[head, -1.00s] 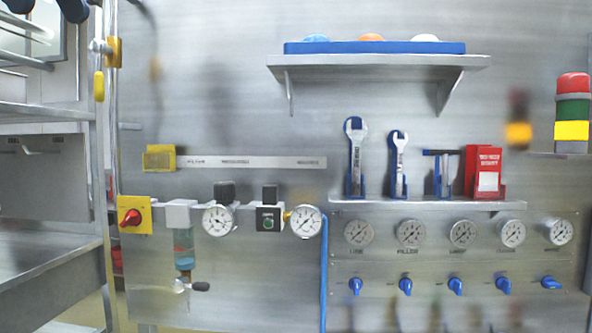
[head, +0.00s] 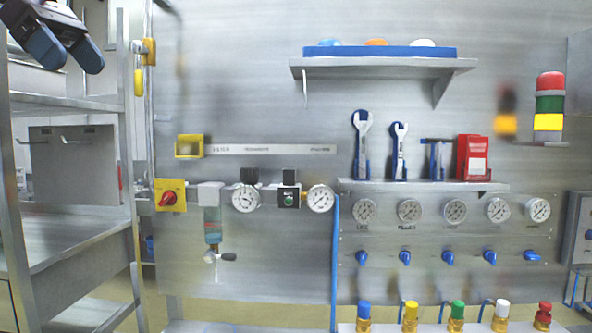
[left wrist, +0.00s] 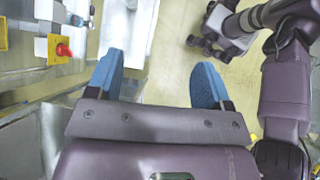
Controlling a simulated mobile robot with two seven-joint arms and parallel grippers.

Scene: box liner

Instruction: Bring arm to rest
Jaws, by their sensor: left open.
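My left gripper (head: 66,50) is at the upper left corner of the head view, with dark blue fingertips pointing down. It is in front of the metal rack and apart from the wall panel. In the left wrist view its two blue fingers (left wrist: 156,82) are spread wide with nothing between them, above the pale floor. My right gripper is not in the head view. In the left wrist view, part of another arm of mine shows at the upper right, its end over the floor.
A metal rack (head: 75,103) stands at the left. The wall holds a shelf with a blue tray (head: 380,52), wrenches (head: 361,145), a red box (head: 473,158), gauges (head: 409,211) and blue valves (head: 404,257). A red knob on a yellow plate (head: 170,195) sits left of them. Coloured caps (head: 457,310) line the bottom.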

